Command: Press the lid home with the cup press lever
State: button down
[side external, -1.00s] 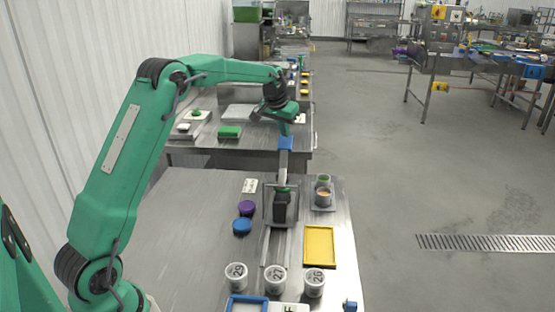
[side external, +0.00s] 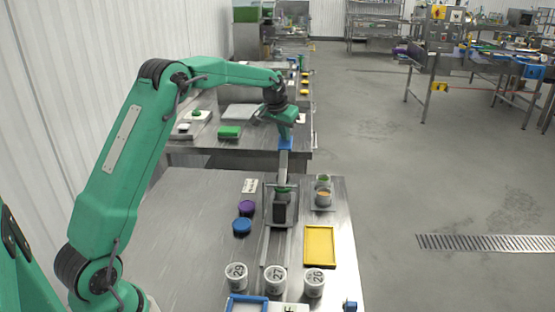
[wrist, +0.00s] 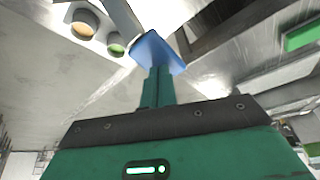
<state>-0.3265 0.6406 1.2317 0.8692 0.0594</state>
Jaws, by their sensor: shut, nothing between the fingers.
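My gripper (side external: 286,137) is shut at the blue handle of the press lever (side external: 285,144), with nothing held between its fingers. In the wrist view the green fingers (wrist: 158,85) end right at the blue handle (wrist: 157,48) and appear to touch it. The grey lever bar (side external: 283,163) runs from the handle to the cup press (side external: 280,210), a dark block in a metal frame on the steel table. I cannot make out a cup or lid under the press. A purple lid (side external: 247,208) and a blue lid (side external: 242,226) lie left of the press.
Two small containers, one with orange contents (side external: 323,197) and one green (side external: 323,182), stand right of the press. A yellow tray (side external: 319,246) lies nearer. Three numbered white cups (side external: 237,275) stand in front, behind a blue-framed tray (side external: 246,302). The table's left part is clear.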

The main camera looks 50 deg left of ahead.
aim_at(284, 142)
jog(key=shift+w+a+f, duration=0.1)
jog(key=shift+w+f, duration=0.05)
jog(key=shift+f, duration=2.15)
dwell(1.5)
jog(key=shift+r, duration=2.8)
jog(key=shift+s, duration=0.2)
